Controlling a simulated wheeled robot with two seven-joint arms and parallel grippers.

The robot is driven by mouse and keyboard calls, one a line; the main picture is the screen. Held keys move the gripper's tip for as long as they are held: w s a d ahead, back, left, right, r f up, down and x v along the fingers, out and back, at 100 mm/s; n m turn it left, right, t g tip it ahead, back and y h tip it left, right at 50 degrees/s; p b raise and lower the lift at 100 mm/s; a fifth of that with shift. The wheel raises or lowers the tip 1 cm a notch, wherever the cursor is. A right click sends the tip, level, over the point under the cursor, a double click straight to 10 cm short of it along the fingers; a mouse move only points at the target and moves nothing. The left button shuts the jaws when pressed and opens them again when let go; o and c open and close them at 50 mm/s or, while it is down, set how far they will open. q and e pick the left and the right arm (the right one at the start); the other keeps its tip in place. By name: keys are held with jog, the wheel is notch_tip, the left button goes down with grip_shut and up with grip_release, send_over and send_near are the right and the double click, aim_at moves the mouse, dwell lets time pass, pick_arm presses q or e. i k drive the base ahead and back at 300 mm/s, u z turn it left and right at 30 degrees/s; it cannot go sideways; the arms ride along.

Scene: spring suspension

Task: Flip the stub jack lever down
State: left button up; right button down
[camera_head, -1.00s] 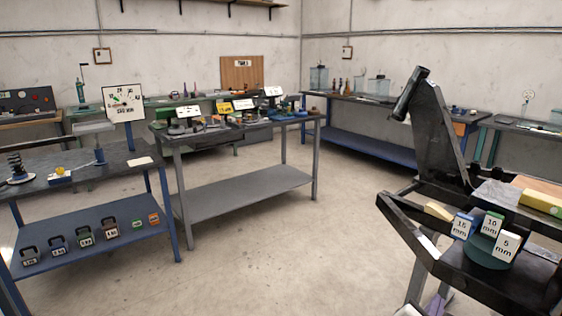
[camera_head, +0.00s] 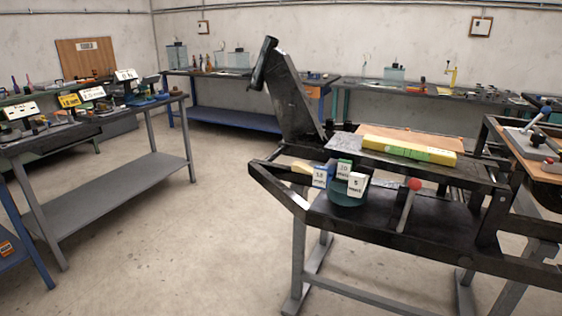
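A lever with a red ball knob (camera_head: 415,184) and a pale shaft stands upright, slightly tilted, on the lower shelf of the dark metal frame (camera_head: 400,240). Another lever (camera_head: 536,119), grey with a dark tip, leans up to the right on the separate stand at the right edge. I cannot tell from the picture which one is the stub jack lever. No gripper of mine shows in the head view.
A dark teal round holder (camera_head: 349,194) with several labelled blocks sits left of the red knob. A yellow-green bar (camera_head: 408,150) lies on the frame's top. A grey table (camera_head: 98,196) stands at left. Open floor (camera_head: 180,250) lies between.

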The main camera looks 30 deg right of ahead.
aim_at(414, 185)
jog(key=z, duration=4.25)
jog(key=i, duration=0.55)
jog(key=u, duration=2.35)
